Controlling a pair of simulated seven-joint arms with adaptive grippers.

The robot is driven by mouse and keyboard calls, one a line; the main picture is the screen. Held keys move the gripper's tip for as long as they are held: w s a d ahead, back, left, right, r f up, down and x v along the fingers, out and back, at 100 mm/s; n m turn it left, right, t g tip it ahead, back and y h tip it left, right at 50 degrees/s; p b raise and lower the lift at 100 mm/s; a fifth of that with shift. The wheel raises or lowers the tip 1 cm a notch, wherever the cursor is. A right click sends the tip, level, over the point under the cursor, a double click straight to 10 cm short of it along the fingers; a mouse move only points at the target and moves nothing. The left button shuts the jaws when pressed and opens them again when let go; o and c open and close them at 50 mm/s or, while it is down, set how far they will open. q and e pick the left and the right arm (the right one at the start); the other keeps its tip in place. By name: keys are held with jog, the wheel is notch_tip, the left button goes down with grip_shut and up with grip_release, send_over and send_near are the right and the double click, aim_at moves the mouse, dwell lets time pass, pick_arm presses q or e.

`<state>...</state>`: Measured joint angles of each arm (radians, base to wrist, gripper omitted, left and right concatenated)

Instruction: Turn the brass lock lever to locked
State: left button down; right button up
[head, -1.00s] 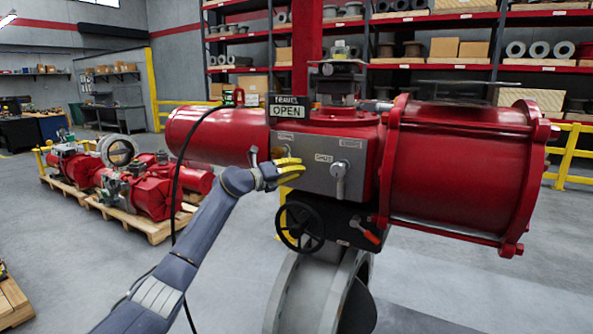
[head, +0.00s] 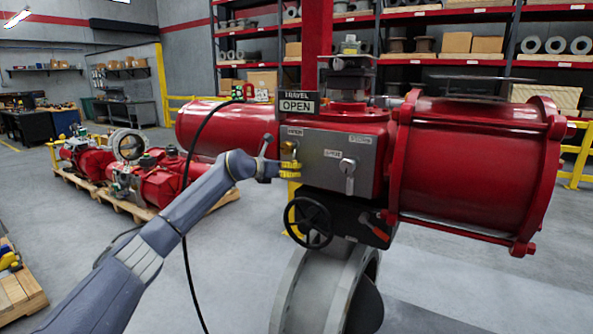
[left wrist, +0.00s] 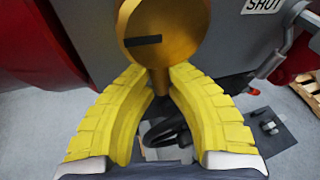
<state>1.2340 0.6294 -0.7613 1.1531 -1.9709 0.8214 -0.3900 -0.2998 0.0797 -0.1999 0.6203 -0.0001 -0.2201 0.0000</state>
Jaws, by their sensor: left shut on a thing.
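The brass lock lever has a round brass hub (head: 289,147) at the left of the grey panel box (head: 325,160) on the red actuator. In the left wrist view the hub (left wrist: 160,35) shows a dark slot, and the lever's stem (left wrist: 159,82) runs down between my fingers. My left gripper (head: 290,169), with yellow finger pads, is shut on this stem just below the hub. The pads hide the lower end of the lever. In the left wrist view the gripper (left wrist: 158,105) has one finger on each side of the stem. My right gripper is not in view.
A silver handle (head: 348,172) sits on the same panel, right of my gripper. A black handwheel (head: 308,222) and a red-handled lever (head: 376,228) are below. A sign (head: 298,104) reads OPEN.

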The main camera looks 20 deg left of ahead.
pick_arm(q)
jog(key=shift+w+a+m, duration=0.1)
jog(key=shift+a+m, duration=0.2)
jog(key=shift+a, duration=0.1)
dwell(0.3)
jog(key=c, duration=1.3)
grip_release()
jog(key=v, duration=1.2)
jog(key=shift+r, duration=0.15)
